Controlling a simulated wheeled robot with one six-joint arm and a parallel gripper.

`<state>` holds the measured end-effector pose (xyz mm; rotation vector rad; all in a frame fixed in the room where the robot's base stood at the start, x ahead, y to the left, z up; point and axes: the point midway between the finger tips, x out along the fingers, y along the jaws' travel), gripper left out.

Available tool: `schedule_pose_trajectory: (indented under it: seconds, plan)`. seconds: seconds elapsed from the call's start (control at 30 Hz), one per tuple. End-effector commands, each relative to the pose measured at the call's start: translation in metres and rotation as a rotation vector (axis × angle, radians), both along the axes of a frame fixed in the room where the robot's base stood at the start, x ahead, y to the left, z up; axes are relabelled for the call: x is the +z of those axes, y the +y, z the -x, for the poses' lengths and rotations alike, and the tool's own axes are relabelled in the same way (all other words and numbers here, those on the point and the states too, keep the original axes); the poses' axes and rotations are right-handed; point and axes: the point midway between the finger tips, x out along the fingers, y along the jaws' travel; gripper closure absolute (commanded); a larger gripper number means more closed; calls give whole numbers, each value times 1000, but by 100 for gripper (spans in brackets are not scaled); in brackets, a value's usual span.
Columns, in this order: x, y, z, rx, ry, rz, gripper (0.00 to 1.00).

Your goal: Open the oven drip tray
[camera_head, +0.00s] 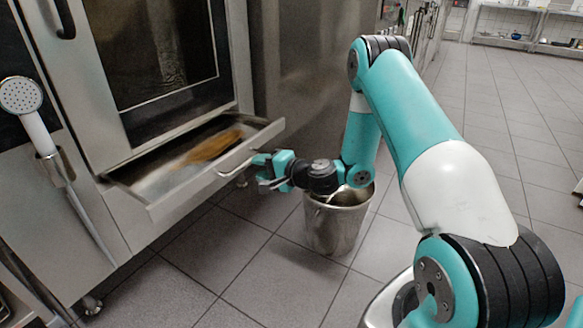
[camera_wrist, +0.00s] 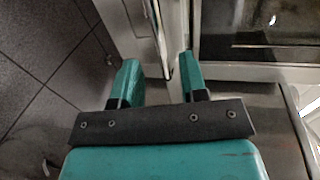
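The oven drip tray (camera_head: 212,178) is a metal drawer below the oven door, and it stands pulled out with its inside showing. A brownish stain or object (camera_head: 210,147) lies in it. My gripper (camera_head: 258,165) is at the front of the tray, close to the handle. In the wrist view my gripper (camera_wrist: 158,68) has its two teal fingers apart.
The oven (camera_head: 155,50) with its glass door stands above the tray. A hand shower (camera_head: 35,120) hangs on the left. A metal bucket (camera_head: 337,222) stands on the floor under my arm.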

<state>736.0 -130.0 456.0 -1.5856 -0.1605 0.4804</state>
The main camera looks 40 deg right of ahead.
Motion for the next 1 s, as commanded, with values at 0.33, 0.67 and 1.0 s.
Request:
schedule_pose_trajectory:
  seconds: [0.33,0.67,1.0]
  plan:
    - [9,-31,69,-7,-2,1,60]
    - [21,-42,95,-3,-2,2,60]
    - [22,-41,95,-2,-1,2,60]
